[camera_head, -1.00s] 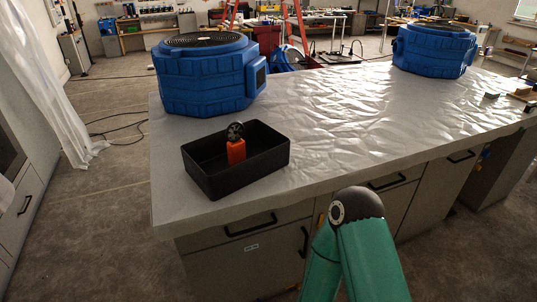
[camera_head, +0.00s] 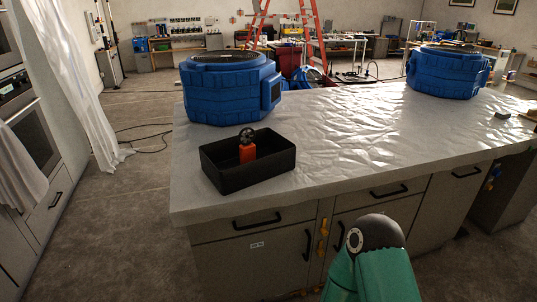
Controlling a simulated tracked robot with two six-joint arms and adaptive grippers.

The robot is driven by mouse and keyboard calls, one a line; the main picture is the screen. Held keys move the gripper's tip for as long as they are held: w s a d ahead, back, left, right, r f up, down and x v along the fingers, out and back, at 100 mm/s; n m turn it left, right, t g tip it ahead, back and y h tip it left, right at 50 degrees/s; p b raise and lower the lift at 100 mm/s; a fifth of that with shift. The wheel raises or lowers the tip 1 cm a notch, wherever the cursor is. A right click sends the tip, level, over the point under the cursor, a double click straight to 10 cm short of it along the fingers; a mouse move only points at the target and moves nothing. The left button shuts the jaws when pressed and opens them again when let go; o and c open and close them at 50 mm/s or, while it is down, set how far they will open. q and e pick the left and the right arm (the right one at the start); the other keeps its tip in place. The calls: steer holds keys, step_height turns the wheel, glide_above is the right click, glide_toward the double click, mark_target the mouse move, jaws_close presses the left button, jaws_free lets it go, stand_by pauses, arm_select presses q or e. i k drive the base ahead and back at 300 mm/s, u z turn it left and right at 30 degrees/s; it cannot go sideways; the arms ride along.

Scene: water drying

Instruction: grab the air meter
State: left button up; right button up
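The air meter (camera_head: 247,151) is a small orange device with a round black fan head. It stands upright inside a black open-topped tray (camera_head: 232,180) on the near left part of the counter. The tray's walls hide its lower end. A green arm link of mine with a dark joint shows at the bottom right, in front of the cabinets and apart from the tray. Neither of my grippers is in view.
The counter (camera_head: 350,140) is covered with wrinkled plastic sheeting, clear right of the tray. A blue drying machine (camera_head: 228,98) stands behind the tray, another (camera_head: 440,75) at the far right. Open floor (camera_head: 110,215) lies left of the counter.

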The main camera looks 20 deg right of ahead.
mark_target(247, 150)
steer(key=u, duration=0.1)
steer(key=i, duration=0.95)
